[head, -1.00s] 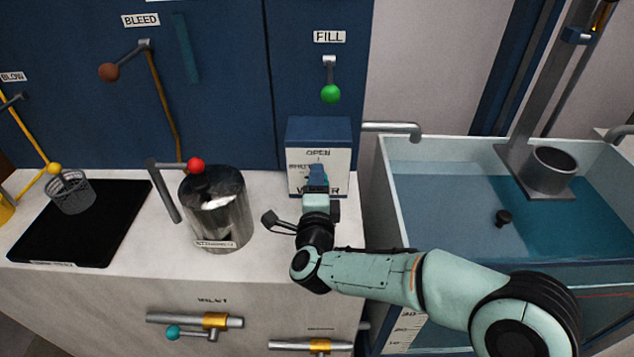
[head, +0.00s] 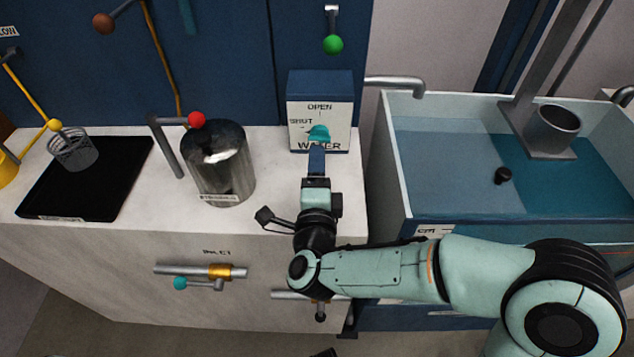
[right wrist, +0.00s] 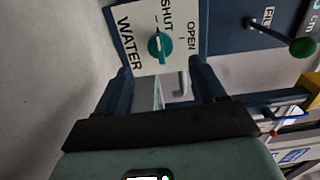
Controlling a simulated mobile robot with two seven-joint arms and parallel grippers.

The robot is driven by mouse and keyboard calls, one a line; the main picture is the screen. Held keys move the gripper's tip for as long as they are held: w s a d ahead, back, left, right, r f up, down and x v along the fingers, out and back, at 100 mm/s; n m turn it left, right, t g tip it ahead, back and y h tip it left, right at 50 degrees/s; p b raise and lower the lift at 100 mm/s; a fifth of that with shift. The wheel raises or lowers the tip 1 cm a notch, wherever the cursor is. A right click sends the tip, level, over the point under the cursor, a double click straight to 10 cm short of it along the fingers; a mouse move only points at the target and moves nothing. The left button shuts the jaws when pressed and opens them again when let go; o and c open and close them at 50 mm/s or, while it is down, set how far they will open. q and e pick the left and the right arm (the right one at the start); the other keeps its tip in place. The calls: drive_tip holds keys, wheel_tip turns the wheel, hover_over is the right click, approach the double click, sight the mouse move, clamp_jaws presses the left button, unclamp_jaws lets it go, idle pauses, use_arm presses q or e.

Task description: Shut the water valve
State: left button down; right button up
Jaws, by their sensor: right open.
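The water valve is a teal knob (head: 318,133) on a white plate marked OPEN, SHUT and WATER, on the front of a blue box (head: 320,84). It also shows in the right wrist view (right wrist: 160,46), where its long ridge lies roughly along the direction of the SHUT mark. My right gripper (head: 316,160) is in front of the plate, just below the knob in the head view. In the right wrist view its two fingers (right wrist: 158,70) are apart with nothing between them, and the knob lies beyond their tips. My left gripper is not in view.
A steel canister (head: 218,165) and a red-knobbed lever (head: 196,119) stand left on the counter (head: 275,190). A black tray (head: 100,185) holds a mesh basket. A water-filled sink (head: 450,165) is right. The green FILL handle (head: 333,44) hangs above the box.

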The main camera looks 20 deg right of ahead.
drive_tip(key=v, duration=0.4)
idle(0.5)
